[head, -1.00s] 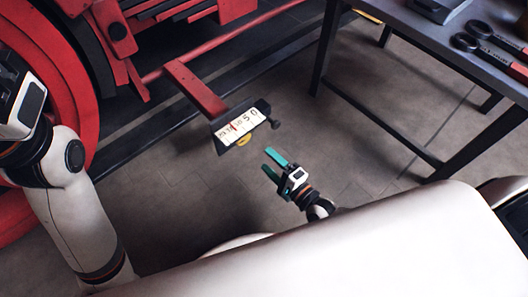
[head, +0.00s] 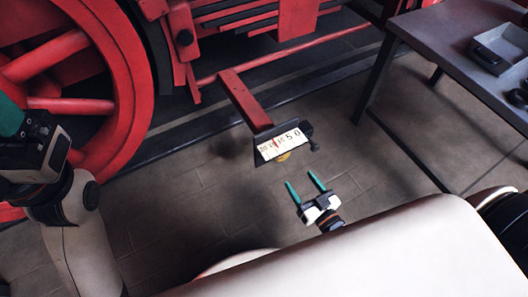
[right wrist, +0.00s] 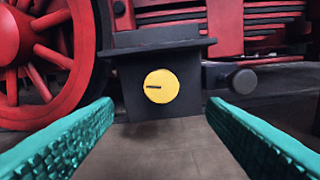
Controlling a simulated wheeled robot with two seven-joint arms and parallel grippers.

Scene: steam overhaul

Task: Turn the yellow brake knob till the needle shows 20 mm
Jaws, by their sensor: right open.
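The yellow brake knob (head: 283,156) peeks out under a white scale plate (head: 268,149) on a dark bracket at the end of a red arm. In the right wrist view the knob (right wrist: 168,91) is a round yellow disc with a dark, nearly level slot, on a dark block. The scale has a thin red needle; its numbers are too small to read surely, apart from 50 at the right. My right gripper (head: 303,179) is open and empty, its teal fingers pointing toward the knob, apart from it. My left gripper (head: 12,122) is partly cut off at the left edge.
A large red wheel (head: 116,66) and red locomotive frame stand behind. A dark stub with a round end (right wrist: 243,79) juts out right of the knob block. A grey table (head: 433,40) with a tray (head: 497,52) stands at the right. The floor around the bracket is clear.

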